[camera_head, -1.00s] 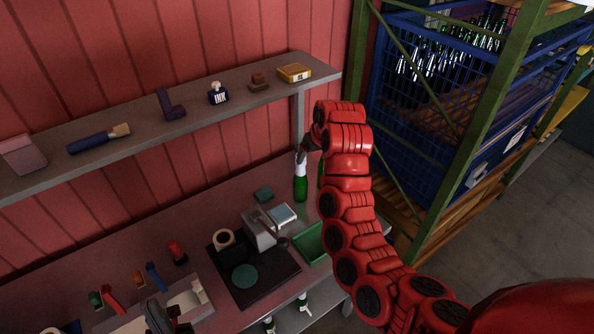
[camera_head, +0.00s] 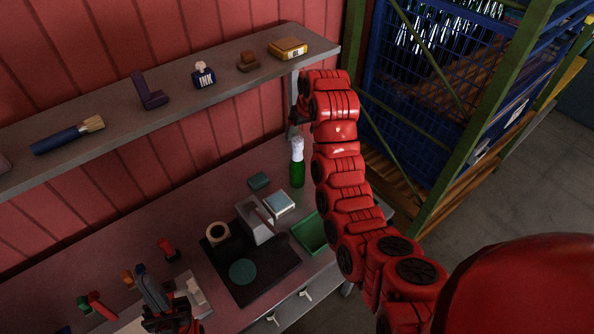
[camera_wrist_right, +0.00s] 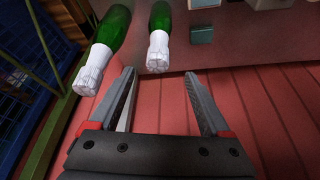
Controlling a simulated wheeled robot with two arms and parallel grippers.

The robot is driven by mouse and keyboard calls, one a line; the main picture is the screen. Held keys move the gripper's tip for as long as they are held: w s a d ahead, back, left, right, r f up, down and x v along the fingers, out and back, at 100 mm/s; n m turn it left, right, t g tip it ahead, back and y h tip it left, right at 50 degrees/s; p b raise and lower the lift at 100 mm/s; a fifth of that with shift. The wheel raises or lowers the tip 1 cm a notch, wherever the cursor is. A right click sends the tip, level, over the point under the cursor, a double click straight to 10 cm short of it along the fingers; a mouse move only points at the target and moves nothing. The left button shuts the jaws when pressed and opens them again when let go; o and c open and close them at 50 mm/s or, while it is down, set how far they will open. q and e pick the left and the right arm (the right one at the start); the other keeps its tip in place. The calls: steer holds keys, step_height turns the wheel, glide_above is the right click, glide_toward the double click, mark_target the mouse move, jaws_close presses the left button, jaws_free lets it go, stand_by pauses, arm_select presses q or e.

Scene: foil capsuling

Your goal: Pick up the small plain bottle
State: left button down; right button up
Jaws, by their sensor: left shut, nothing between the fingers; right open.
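A green bottle with a white top (camera_head: 297,168) stands upright at the back right of the bench in the head view. The right wrist view shows two such bottles: one (camera_wrist_right: 160,35) in line with the gap between the fingers, and a larger-looking one (camera_wrist_right: 105,45) to its left. I cannot tell for certain which is the small plain one. My right gripper (camera_wrist_right: 160,75) is open and empty, its tips close to the nearer white top; in the head view it (camera_head: 294,126) is just above that top. My left gripper (camera_head: 143,272) is shut and empty at the front left.
A grey device (camera_head: 254,220) and green tray (camera_head: 311,232) stand before the bottle. A blue-green rack (camera_head: 420,110) is at right.

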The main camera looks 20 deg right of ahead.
mark_target(297, 141)
steer(key=b+x, duration=0.1)
steer(key=b, duration=0.2)
steer(key=b+x, duration=0.2)
steer(key=b, duration=0.1)
steer(key=shift+s+f, duration=0.1)
steer(key=shift+f, duration=0.3)
steer(key=p+x, duration=0.2)
steer(key=x, duration=0.1)
steer(key=shift+w+f, duration=0.1)
steer(key=shift+w, duration=0.3)
steer(key=shift+x, duration=2.9)
steer(key=shift+d, duration=0.15)
jaws_close()
